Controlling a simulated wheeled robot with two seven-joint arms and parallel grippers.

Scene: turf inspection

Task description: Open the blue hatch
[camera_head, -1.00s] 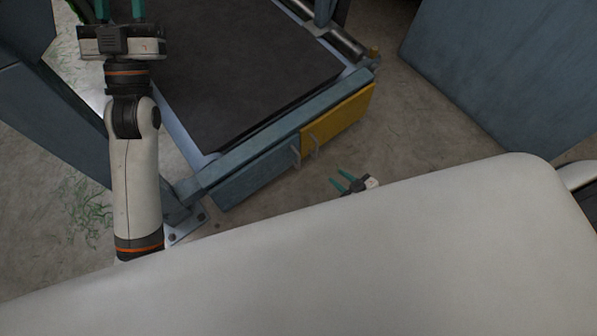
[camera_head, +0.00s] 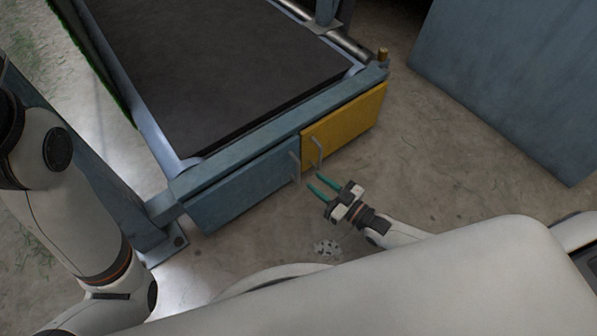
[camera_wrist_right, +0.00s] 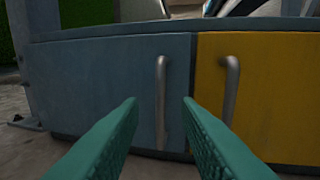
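The blue hatch (camera_head: 240,186) is a flat panel on the front of the conveyor frame, left of a yellow hatch (camera_head: 346,126). It looks shut, flush with the frame. Its metal handle (camera_head: 295,167) stands upright at its right edge; the handle also shows in the right wrist view (camera_wrist_right: 161,103). My right gripper (camera_head: 316,187) is open and empty, with teal fingers pointing at the hatch. In the wrist view the blue handle shows between the two fingers, beyond the tips and apart from them. My left arm is at the left edge; its gripper is out of the picture.
The yellow hatch's handle (camera_head: 317,153) is close beside the blue one. A black conveyor belt (camera_head: 220,70) lies above the hatches. A large blue-grey panel (camera_head: 520,80) stands at the right. The concrete floor before the hatches is mostly clear.

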